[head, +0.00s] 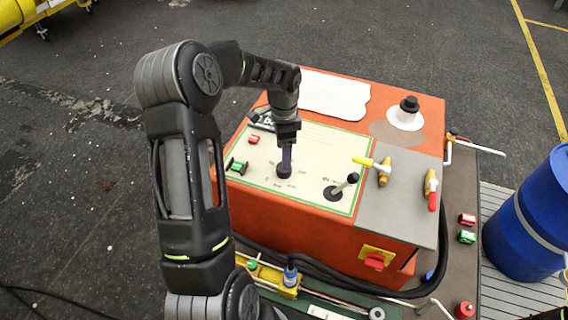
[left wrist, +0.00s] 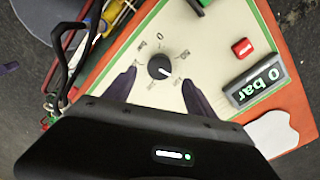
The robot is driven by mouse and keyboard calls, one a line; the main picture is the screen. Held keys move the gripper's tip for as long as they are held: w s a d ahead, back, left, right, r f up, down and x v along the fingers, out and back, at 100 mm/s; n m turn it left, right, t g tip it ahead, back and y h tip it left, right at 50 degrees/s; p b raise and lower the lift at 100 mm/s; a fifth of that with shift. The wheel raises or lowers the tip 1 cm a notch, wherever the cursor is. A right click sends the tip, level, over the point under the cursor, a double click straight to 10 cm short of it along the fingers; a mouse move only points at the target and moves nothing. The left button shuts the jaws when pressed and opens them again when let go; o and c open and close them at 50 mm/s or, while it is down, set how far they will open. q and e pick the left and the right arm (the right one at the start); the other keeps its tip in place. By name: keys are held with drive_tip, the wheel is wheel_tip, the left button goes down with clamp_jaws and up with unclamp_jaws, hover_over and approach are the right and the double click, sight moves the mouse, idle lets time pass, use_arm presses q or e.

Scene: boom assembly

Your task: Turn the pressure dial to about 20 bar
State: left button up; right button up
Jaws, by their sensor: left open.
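The pressure dial is a round black knob (left wrist: 160,67) with a white pointer line, set in the cream panel; it also shows in the head view (head: 284,171). Small scale marks ring it, too small to read surely. My left gripper (left wrist: 158,88) is open in the left wrist view, with one purple finger on each side of the knob's near side. I cannot tell whether the fingers touch it. In the head view the gripper (head: 286,160) points down over the dial. A display (left wrist: 262,80) reads "0 bar" in green.
The orange machine (head: 270,220) also carries a black lever (head: 347,185), a red button (head: 254,139), a green switch (head: 237,166) and yellow- and red-handled valves (head: 384,172). A blue barrel (head: 530,220) stands at right. Hoses and tools lie along the front.

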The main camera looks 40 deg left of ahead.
sight(282, 173)
use_arm(q)
wheel_tip(282, 173, down, 6)
drive_tip(key=shift+f+p, duration=0.25)
drive_tip(key=shift+p, duration=0.25)
drive_tip(key=c, duration=1.4)
